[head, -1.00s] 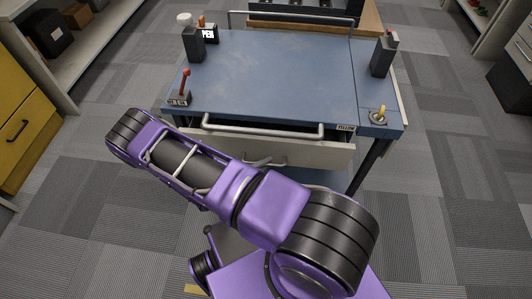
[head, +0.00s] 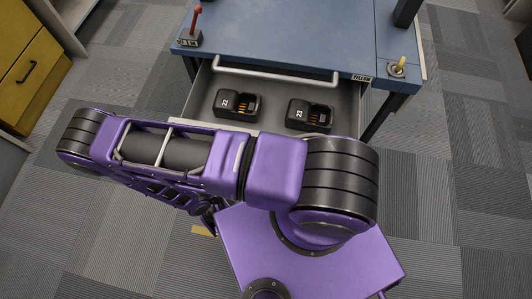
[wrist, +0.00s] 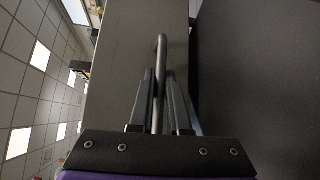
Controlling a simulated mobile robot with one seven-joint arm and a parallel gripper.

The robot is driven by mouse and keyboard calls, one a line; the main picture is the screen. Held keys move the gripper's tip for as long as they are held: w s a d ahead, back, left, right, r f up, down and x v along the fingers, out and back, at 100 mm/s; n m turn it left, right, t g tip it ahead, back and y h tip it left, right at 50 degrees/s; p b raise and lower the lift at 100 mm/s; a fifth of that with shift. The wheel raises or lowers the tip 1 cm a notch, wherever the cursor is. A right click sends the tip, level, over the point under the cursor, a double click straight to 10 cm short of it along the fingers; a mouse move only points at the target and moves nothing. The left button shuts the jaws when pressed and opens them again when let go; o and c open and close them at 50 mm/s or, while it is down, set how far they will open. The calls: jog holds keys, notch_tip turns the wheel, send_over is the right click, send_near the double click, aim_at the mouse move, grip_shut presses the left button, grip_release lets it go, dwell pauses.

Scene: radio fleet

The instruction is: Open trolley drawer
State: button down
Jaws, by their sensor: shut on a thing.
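The trolley (head: 290,32) has a blue top and stands ahead of me in the head view. Its drawer (head: 270,88) is pulled well out, and its inside shows. Two black numbered units, one on the left (head: 238,104) and one on the right (head: 310,114), sit in it. In the wrist view my gripper (wrist: 160,90) is shut on the drawer's bar handle (wrist: 161,52), with one finger on each side of the bar. The pale drawer front (wrist: 135,50) fills the middle behind it. In the head view my arm hides the gripper and handle.
A metal rail (head: 275,68) runs along the trolley's near edge. A yellow cabinet (head: 28,70) is at left. Carpet at right is clear.

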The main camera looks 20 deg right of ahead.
jog(key=shift+a, duration=0.1)
jog(key=c, duration=0.9)
grip_release()
jog(key=b+v, duration=0.1)
jog(key=v, duration=1.6)
jog(key=shift+s+a+r+b, duration=0.1)
jog(key=shift+s+a+b, duration=0.1)
jog(key=shift+b, duration=0.15)
jog(key=shift+w, duration=0.1)
